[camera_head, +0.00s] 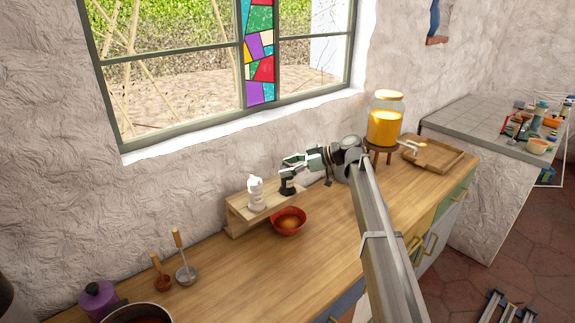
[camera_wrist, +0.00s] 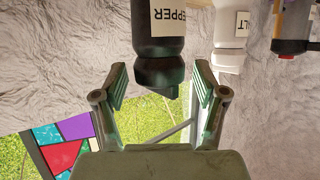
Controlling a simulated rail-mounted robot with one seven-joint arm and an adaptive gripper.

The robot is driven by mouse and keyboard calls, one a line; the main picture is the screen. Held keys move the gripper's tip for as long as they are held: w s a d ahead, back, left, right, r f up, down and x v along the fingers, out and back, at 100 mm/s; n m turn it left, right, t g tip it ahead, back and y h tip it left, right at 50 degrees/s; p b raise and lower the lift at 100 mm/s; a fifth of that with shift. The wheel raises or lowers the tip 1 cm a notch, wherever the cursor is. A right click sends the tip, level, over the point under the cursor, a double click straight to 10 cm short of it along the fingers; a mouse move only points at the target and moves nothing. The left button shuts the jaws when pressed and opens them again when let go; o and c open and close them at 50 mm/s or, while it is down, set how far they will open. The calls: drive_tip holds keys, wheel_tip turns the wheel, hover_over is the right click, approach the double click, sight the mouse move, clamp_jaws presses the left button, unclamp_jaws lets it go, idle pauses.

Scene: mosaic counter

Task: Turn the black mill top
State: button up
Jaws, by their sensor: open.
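The black mill (camera_head: 288,187) stands upright on a small wooden shelf (camera_head: 238,222) on the counter. In the wrist view, which is upside down, the black mill (camera_wrist: 158,30) carries a pale label reading "EPPER", partly cut off. My gripper (camera_wrist: 160,84) is open, with a finger on each side of the top and visible gaps. In the head view my gripper (camera_head: 288,166) comes from the right at the mill's upper part and hides some of it.
A white mill (camera_head: 255,193) stands close left of the black one; it also shows in the wrist view (camera_wrist: 229,35). A red bowl (camera_head: 288,221) sits in front of the shelf. A jar dispenser (camera_head: 384,122) and wooden tray (camera_head: 445,158) are right. The counter's front middle is clear.

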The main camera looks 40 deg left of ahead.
drive_tip(key=shift+a, duration=0.15)
drive_tip(key=c, duration=1.2)
drive_tip(key=shift+s+f+b, duration=0.1)
drive_tip(key=shift+f+b, duration=0.1)
drive_tip(key=shift+b, duration=0.2)
